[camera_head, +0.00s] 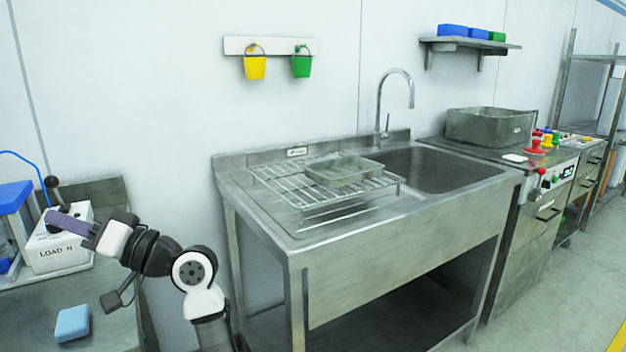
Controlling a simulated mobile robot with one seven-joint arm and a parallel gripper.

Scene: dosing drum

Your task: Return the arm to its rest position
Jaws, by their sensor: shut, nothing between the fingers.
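My arm reaches in from the bottom left, with its white and black joints bent toward the left worktop. My gripper (70,223) points left, in front of a white box marked "LOAD N" (60,252) on that worktop. The gripper is shut, with nothing seen between its fingers. It overlaps the upper part of the box in the picture; whether it touches the box cannot be told. The arm's lower links run out of the picture at the bottom.
A light blue block (72,323) lies on the left worktop (110,300). A steel sink unit (400,255) with a wire rack (285,185), a shallow tray (343,171) and a tall tap (380,100) stands right of my arm. Yellow (255,68) and green (301,66) buckets hang on the wall.

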